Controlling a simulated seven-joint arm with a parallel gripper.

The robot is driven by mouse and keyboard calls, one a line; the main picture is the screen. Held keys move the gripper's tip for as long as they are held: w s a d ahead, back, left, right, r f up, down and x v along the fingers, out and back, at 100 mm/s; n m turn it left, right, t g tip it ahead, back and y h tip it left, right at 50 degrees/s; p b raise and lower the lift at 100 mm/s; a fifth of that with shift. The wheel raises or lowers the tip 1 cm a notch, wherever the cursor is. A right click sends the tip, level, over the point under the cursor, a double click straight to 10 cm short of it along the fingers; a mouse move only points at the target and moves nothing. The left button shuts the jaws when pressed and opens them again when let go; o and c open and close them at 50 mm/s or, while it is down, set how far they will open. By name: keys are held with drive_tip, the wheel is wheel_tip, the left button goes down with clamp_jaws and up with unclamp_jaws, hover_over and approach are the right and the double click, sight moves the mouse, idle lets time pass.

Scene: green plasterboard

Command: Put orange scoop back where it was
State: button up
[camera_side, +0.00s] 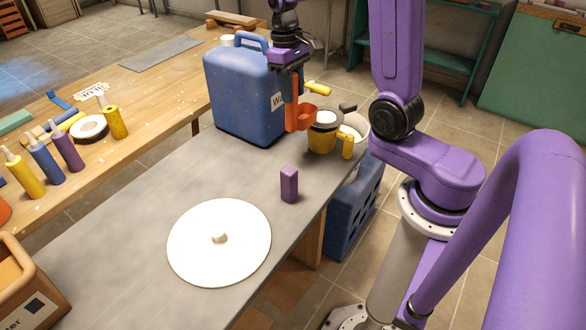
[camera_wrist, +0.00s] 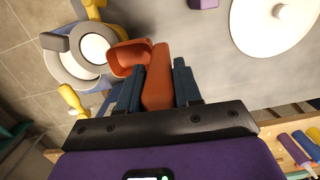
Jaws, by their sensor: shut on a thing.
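The orange scoop (camera_side: 302,116) is held up by its handle, in front of the blue water jug and beside the yellow mug. My gripper (camera_side: 290,72) is shut on its handle. In the wrist view my gripper (camera_wrist: 160,88) has its dark fingers on both sides of the orange handle, and the scoop (camera_wrist: 130,56) has its bowl towards the upper left, next to the grey-rimmed container. The yellow mug (camera_side: 321,140) with a white content stands at the table's right edge. Whether the scoop touches the mug or table is hard to tell.
The blue jug (camera_side: 240,92) stands close behind my gripper. A purple block (camera_side: 289,185) and a white disc (camera_side: 218,240) with a small knob lie nearer on the grey table (camera_side: 140,225). A wooden bench with bottles (camera_side: 68,148) is at the left.

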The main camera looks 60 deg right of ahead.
drive_tip(key=s+a+m+t+y, duration=0.1)
drive_tip(key=s+a+m, duration=0.2)
drive_tip(key=s+m, duration=1.25)
drive_tip(key=m, duration=0.2)
approach(294, 132)
drive_tip(key=f, duration=0.6)
drive_tip(key=shift+s+a+f, duration=0.25)
drive_tip(key=shift+a+f, duration=0.05)
drive_tip(key=shift+f, duration=0.05)
drive_tip(key=shift+w+d+f, duration=0.1)
drive_tip(key=shift+w+f, duration=0.25)
drive_tip(key=shift+f, duration=1.65)
drive_tip(key=o, duration=1.1)
drive_tip(key=shift+c, duration=0.2)
